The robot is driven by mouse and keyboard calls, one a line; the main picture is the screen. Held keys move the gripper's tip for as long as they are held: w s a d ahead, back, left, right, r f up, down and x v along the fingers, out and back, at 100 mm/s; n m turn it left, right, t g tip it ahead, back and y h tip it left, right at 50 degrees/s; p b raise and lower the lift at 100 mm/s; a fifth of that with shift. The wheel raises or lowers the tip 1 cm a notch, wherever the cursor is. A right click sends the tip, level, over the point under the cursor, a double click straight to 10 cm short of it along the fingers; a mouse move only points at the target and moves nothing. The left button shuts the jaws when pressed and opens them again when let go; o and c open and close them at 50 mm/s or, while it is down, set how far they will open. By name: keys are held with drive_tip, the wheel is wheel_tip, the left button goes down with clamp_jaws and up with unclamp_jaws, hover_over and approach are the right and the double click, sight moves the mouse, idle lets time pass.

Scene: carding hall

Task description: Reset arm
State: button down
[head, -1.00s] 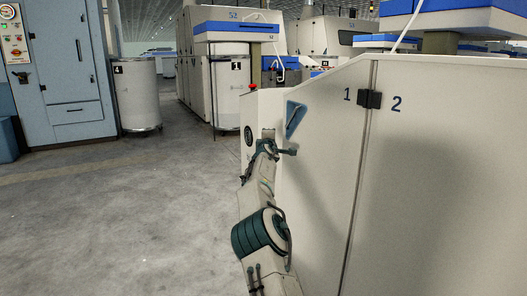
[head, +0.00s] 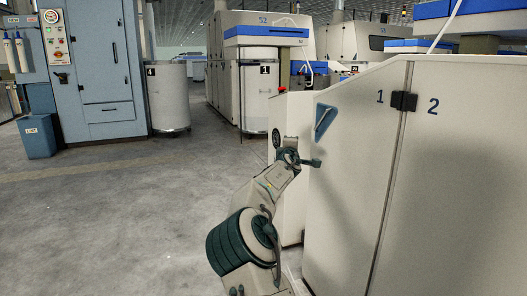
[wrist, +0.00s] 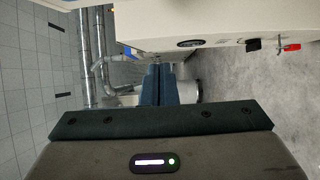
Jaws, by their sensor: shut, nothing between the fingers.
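My arm rises from the bottom middle of the head view, beside the white machine with doors marked 1 and 2 (head: 360,190). My gripper (wrist: 158,84) shows in the wrist view as two blue-grey fingers, pressed together and empty. In the head view, the arm's far end is near the front corner of the machine, by its blue triangular handle recess (head: 325,120). The fingertips cannot be made out clearly there. I cannot tell whether the arm touches the machine.
A red button (head: 282,89) tops the machine's corner; a red knob (wrist: 290,47) shows in the wrist view. A blue cabinet (head: 108,70), blue bin (head: 39,137), can marked 4 (head: 170,100) and can marked 1 (head: 259,90) stand behind. Floor at left (head: 110,220) is clear.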

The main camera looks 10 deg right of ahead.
drive_tip(key=s+d+r+m+g+p, duration=0.3)
drive_tip(key=s+d+r+m+p, duration=0.15)
drive_tip(key=s+p, duration=0.35)
drive_tip(key=s+d+r+m+g+p, duration=0.35)
drive_tip(key=s+m+p, duration=0.25)
drive_tip(key=s+p, duration=0.2)
drive_tip(key=s+a+r+m+g+y+p, duration=0.1)
drive_tip(key=s+a+r+p, duration=0.4)
drive_tip(key=s, duration=0.8)
drive_tip(key=s+a+r+m+g+y+p, duration=0.1)
drive_tip(key=s+a+r+g+y+p, duration=0.2)
drive_tip(key=s+a+r+p, duration=0.3)
drive_tip(key=s+a+r+m+g+y+p, duration=0.1)
drive_tip(key=s+a+r+g+y+p, duration=0.2)
drive_tip(key=s+a+p, duration=0.9)
drive_tip(key=s+r+p, duration=0.2)
drive_tip(key=s+p, duration=0.1)
drive_tip(key=s, duration=0.6)
drive_tip(key=shift+r, duration=0.35)
